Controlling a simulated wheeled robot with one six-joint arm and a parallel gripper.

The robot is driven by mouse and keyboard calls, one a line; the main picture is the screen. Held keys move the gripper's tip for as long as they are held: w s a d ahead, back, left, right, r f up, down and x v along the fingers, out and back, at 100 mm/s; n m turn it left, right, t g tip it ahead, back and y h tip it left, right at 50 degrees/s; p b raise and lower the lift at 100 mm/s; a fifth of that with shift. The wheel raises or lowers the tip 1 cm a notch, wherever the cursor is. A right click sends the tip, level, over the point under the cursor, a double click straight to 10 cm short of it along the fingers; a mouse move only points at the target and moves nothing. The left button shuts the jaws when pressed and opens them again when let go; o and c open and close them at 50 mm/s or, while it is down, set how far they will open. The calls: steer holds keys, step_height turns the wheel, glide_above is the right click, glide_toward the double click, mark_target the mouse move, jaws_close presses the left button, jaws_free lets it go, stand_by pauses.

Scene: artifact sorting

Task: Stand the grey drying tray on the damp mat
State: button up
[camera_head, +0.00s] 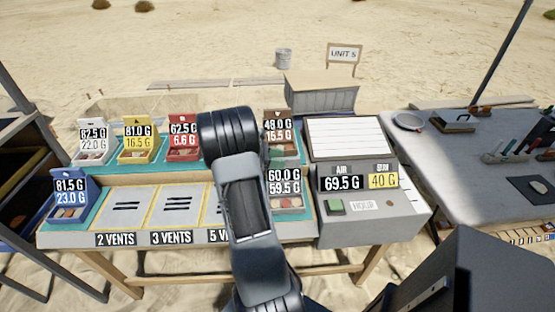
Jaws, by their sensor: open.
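A grey tray (289,204) with reddish-brown pieces in it stands upright at the right end of the bench's front row. Its label reads 60.0 G over 59.5 G. No mat is labelled damp. Teal matting (97,200) runs under the trays, and pale pads marked 2 VENTS (125,208) and 3 VENTS (175,207) lie bare in the front row. I cannot tell which surface is the damp mat. My arm rises over the middle of the bench and partly covers the 5 VENTS pad. My gripper is hidden behind my arm.
White (92,148), yellow (137,144), red (183,139) and brown (281,146) trays stand in the back row. A blue tray (69,200) stands front left. A meter box (370,207) adjoins the grey tray on the right. A tool table (465,165) stands further right.

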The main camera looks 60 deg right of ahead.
steer(key=shift+w+a+r, duration=0.15)
steer(key=shift+w+r, duration=0.05)
steer(key=shift+r, duration=0.05)
steer(key=v, duration=1.2)
steer(key=s+a+m+t+y, duration=0.2)
steer(key=a+t, duration=0.3)
steer(key=a, duration=0.5)
steer(key=s+a+r+m+t+y, duration=0.1)
steer(key=a+t+y, duration=0.3)
steer(key=a, duration=0.7)
steer(key=s+a+m+t+y, duration=0.2)
steer(key=s+a+m+t, duration=0.1)
steer(key=a, duration=0.7)
steer(key=m+t, duration=0.1)
steer(key=t, duration=0.1)
steer(key=shift+s+a+r+t+y, duration=0.2)
steer(key=shift+s+a+t+y, duration=0.15)
steer(key=shift+s+t+y, duration=0.05)
step_height(320, 180, up, 8)
steer(key=p, duration=0.6)
steer(key=shift+t+p, duration=0.3)
steer(key=shift+p, duration=0.1)
